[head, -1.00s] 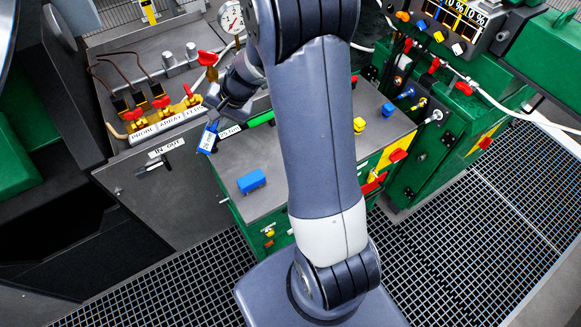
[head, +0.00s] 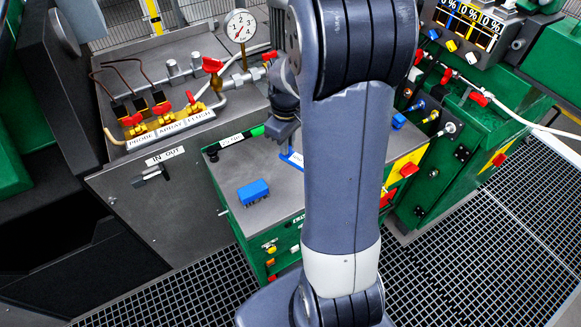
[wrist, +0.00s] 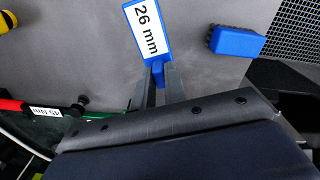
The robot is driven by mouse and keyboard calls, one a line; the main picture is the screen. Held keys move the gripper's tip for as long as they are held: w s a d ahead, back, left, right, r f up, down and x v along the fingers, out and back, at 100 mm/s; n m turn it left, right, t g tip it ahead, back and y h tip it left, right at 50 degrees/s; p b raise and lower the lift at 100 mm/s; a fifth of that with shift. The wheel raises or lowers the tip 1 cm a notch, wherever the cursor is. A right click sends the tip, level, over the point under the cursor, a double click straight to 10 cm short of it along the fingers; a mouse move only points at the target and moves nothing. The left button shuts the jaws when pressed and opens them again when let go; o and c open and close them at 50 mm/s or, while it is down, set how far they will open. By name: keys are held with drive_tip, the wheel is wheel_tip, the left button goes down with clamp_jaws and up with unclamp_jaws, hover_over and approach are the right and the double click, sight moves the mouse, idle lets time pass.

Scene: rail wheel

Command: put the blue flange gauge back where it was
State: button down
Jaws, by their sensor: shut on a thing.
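My gripper (wrist: 159,72) is shut on the blue flange gauge (wrist: 147,32), which has a white "26 mm" label, in the wrist view. The fingers grip the gauge's narrow end and its wide labelled end points away from them. In the head view the gauge (head: 292,158) shows as a blue strip below my gripper (head: 286,146), over the grey cabinet top (head: 238,218). My arm hides part of the gauge and of the top. I cannot tell whether the gauge touches the top.
A blue block (head: 253,191) lies at the cabinet's front left; it also shows in the wrist view (wrist: 236,41). A torque wrench (head: 258,131) lies along the back. Valves (head: 163,108) and a pressure gauge (head: 240,26) stand behind. A small blue piece (head: 398,121) is right of my arm.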

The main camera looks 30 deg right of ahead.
drive_tip(key=shift+f, duration=3.4)
drive_tip(key=c, duration=1.5)
unclamp_jaws()
drive_tip(key=shift+f, duration=0.1)
drive_tip(key=shift+o, duration=0.2)
wheel_tip(320, 180, up, 12)
drive_tip(key=shift+r, duration=0.15)
